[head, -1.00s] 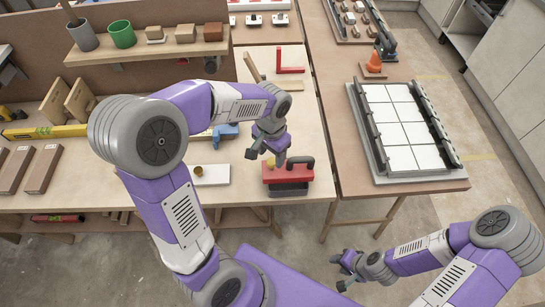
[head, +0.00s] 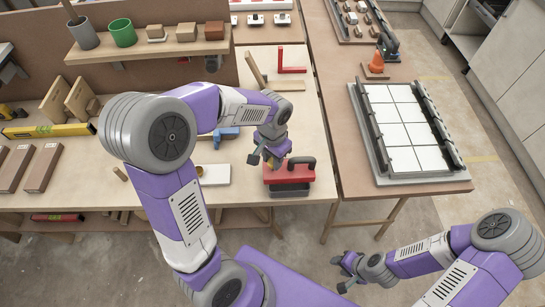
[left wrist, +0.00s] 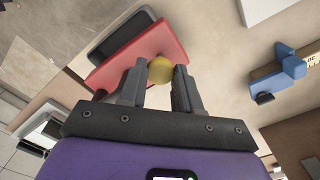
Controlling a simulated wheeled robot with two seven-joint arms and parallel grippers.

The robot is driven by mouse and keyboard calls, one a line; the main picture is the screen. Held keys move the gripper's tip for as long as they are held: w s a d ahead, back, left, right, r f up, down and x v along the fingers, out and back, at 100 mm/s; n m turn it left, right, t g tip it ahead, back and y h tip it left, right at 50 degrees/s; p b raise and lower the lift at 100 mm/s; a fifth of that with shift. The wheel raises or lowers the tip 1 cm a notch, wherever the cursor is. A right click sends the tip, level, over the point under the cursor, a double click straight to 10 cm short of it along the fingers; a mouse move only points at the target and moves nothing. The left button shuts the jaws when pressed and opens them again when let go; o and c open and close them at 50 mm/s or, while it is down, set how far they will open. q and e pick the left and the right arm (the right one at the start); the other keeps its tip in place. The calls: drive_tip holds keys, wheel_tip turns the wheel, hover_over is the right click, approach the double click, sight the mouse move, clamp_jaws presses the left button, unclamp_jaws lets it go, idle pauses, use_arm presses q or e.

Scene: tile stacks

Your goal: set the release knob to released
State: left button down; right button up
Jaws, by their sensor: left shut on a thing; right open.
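The release knob (left wrist: 160,70) is a small yellow round knob on a red block with a black handle. In the left wrist view it sits between the fingertips of my left gripper (left wrist: 158,82), which is shut on it. The red tool (left wrist: 150,48) lies on the wooden workbench near its front right corner; it also shows in the head view (head: 298,175). In the head view my left gripper (head: 268,160) is over the tool's left end and hides most of the knob. My right gripper (head: 345,272) is open and empty, in front of the benches over the floor.
A white plate (head: 215,174) lies left of the red tool, with a blue clamp-like tool (head: 226,133) behind it. A red square (head: 292,70) lies farther back. White tiles (head: 403,117) lie in a frame on the right-hand table. A shelf (head: 150,50) holds cups and blocks.

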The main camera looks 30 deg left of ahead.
sight(272, 161)
use_arm(q)
wheel_tip(272, 161, up, 4)
drive_tip(key=p, duration=0.3)
drive_tip(key=shift+f, duration=0.2)
drive_tip(key=c, duration=0.8)
unclamp_jaws()
drive_tip(key=shift+f, duration=0.1)
